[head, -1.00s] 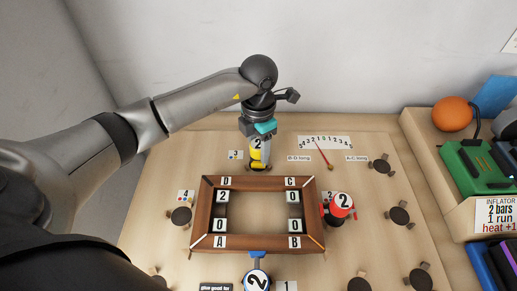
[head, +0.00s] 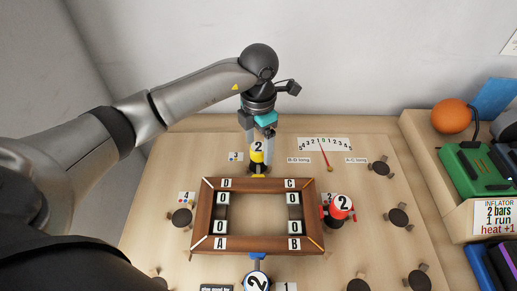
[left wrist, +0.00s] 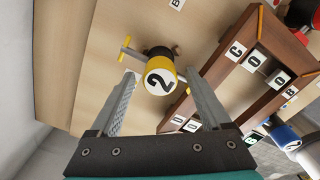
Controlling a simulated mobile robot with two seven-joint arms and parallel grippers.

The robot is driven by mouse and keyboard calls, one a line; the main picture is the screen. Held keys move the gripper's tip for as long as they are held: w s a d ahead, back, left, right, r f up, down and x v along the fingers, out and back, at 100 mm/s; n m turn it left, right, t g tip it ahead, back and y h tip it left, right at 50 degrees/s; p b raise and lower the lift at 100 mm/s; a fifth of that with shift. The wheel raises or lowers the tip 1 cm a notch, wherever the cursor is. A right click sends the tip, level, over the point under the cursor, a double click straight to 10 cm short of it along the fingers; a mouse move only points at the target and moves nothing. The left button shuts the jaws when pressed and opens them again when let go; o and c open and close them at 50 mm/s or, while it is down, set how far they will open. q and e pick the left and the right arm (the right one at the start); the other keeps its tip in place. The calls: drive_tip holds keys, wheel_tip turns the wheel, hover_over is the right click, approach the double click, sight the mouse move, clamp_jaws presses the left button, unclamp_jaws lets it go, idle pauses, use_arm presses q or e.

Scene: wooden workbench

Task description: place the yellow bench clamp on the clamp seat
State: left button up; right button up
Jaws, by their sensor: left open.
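The yellow bench clamp (head: 257,157), with a white cap marked 2, stands upright at the back of the wooden frame (head: 208,241), beside its D–C side. Its lower end appears close to the frame rail; contact cannot be told. My left gripper (head: 259,139) is open above it. In the left wrist view the clamp (left wrist: 155,67) sits between and beyond the spread fingers (left wrist: 160,76), with its yellow T-handle to the left. A dark clamp seat (left wrist: 172,50) shows partly beneath it; most is hidden. My right gripper is not in view.
A red clamp (head: 338,208) stands at the frame's right side and a blue clamp (head: 257,281) at its front. Several empty dark seats, such as one at right (head: 381,168), dot the bench. A dial scale (head: 325,144) lies behind. A crate (head: 454,200) stands at far right.

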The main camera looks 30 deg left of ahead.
sight(259, 146)
use_arm(q)
wheel_tip(259, 146, up, 9)
drive_tip(key=shift+r+p, duration=0.2)
drive_tip(key=shift+p, duration=0.45)
